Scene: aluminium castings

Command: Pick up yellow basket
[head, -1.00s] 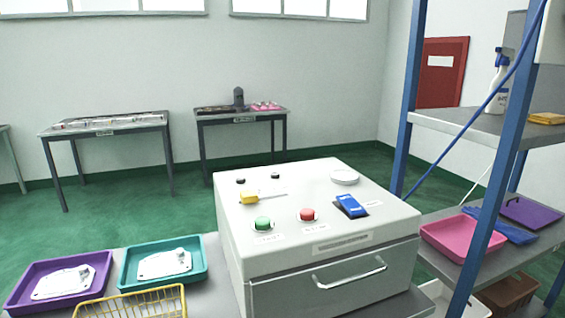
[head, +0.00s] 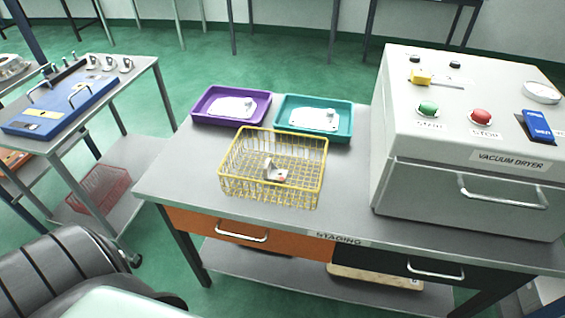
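The yellow wire basket (head: 232,188) stands upright on the grey staging table in the head view, near its front edge and left of the vacuum dryer. A small metal casting (head: 275,172) lies inside it. Neither of my grippers shows in the head view. Part of my own body shows at the lower left, well short of the basket.
Behind the basket are a purple tray (head: 262,119) and a teal tray (head: 344,134), each with a casting. The vacuum dryer (head: 410,200) stands close on the right. A cart with a blue fixture (head: 60,108) stands left, across a gap of green floor.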

